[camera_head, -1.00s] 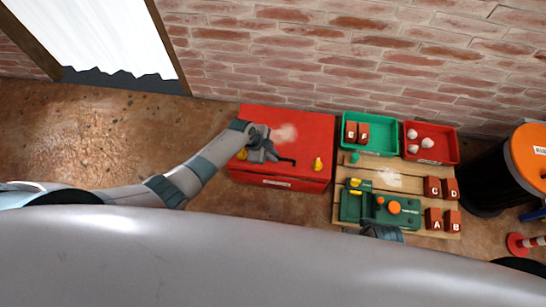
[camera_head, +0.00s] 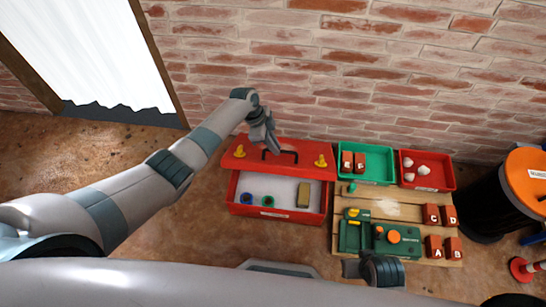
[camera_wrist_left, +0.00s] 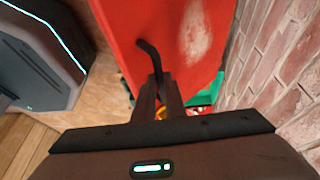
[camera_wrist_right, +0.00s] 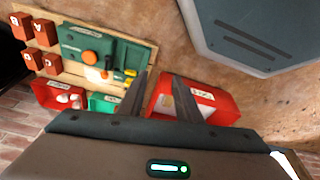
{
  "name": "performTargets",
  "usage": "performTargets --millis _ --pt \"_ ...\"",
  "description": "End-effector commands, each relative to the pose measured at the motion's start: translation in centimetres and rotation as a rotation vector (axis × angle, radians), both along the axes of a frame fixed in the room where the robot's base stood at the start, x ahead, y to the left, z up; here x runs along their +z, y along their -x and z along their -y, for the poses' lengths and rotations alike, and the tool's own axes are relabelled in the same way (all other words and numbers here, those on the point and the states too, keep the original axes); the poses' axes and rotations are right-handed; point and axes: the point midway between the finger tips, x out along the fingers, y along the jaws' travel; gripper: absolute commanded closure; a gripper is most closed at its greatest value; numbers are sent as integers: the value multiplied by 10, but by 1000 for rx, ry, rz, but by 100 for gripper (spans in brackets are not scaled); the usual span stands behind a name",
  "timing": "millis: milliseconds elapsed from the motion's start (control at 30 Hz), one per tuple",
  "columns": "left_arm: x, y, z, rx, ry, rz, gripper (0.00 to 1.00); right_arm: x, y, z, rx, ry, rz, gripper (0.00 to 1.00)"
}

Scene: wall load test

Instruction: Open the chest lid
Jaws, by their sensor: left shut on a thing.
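The red chest (camera_head: 243,208) stands on the floor before the brick wall, its inside showing. Its red lid (camera_head: 235,162) is raised and tilted back toward the wall, with a black handle (camera_head: 281,157) between two yellow knobs. My left gripper (camera_head: 272,148) is shut on the handle. The left wrist view shows the handle (camera_wrist_left: 150,55) running between its fingers, with the red lid (camera_wrist_left: 190,45) behind. My right gripper (camera_wrist_right: 168,92) is open and empty in the right wrist view, its fingers apart. The red chest (camera_wrist_right: 223,108) lies beyond it there.
Inside the chest are a blue ring (camera_head: 247,198), a green ring (camera_head: 267,201) and a tan block (camera_head: 304,195). To its right are a green tray (camera_head: 362,176), a red tray (camera_head: 440,184) and a wooden board (camera_head: 385,207). A black barrel (camera_head: 482,182) stands far right.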

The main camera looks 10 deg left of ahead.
Motion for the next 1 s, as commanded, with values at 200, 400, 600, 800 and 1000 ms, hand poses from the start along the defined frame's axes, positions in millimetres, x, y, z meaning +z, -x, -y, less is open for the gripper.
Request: performTargets --millis 200,400,600,800,1000 --pt "-2 -6 -3 6 -6 9 100 1 0 0 0 1 2 69" --pt "-3 -5 -3 6 -8 8 100 1 0 0 0 1 2 69" --pt "-4 -5 -4 6 -8 7 100 0 -2 -2 18 4 3 100" --pt "-4 -4 -4 6 -8 7 100 0 -17 -16 149 36 24 100" --pt "-4 -4 -4 7 -9 7 100 0 -49 -44 433 120 71 100"
